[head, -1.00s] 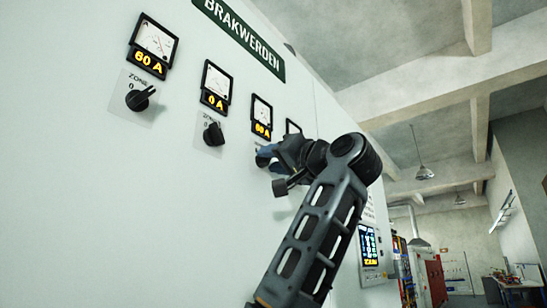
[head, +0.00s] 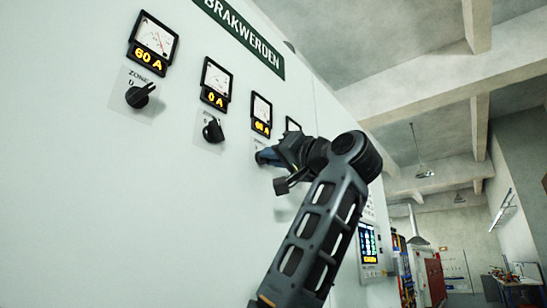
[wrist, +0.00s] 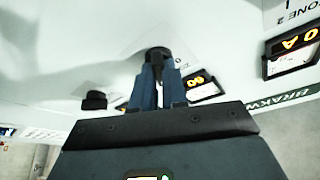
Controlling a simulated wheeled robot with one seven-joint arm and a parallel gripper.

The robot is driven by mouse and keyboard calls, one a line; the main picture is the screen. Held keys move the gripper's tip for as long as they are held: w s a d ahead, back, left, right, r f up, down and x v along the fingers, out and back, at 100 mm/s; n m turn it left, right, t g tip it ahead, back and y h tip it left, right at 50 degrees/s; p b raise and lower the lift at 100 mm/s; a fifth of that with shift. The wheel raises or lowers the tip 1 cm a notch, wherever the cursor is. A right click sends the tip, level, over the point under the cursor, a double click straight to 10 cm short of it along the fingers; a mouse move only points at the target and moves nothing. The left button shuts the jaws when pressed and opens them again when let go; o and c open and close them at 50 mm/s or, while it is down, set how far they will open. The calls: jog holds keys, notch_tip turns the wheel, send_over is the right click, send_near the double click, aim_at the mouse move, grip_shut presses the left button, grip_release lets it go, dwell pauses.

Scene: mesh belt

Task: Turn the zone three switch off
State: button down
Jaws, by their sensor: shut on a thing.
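The panel's third switch from the left, taken as zone three, is a black rotary knob; in the wrist view the knob (wrist: 157,54) sits between the tips of my blue fingers. My gripper (head: 262,157) is at the panel below the third meter and is shut on this knob; it also shows in the wrist view (wrist: 158,70). In the head view my fingers hide most of the knob, so I cannot tell its pointer position.
To the left are the zone one knob (head: 141,95), under a meter reading 60 A, and the zone two knob (head: 213,130), under one reading 0 A. Another knob (wrist: 95,100) is close to my fingers. A fourth meter (head: 292,125) is partly hidden by my arm.

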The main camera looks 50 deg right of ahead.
jog(key=shift+d+n+g+y+b, duration=0.15)
jog(key=shift+n+y+b, duration=0.9)
jog(key=shift+n, duration=1.75)
jog(key=shift+d+n+g+y+b, duration=0.1)
jog(key=shift+d+n+y+b, duration=0.2)
jog(key=shift+n+y, duration=2)
jog(key=shift+d+n+g+y+b, duration=0.1)
jog(key=shift+n+y+b, duration=0.7)
jog(key=shift+n, duration=2.5)
jog(key=shift+a, duration=0.1)
jog(key=c, duration=1.2)
grip_release()
jog(key=shift+w, duration=0.1)
jog(key=shift+o, duration=0.2)
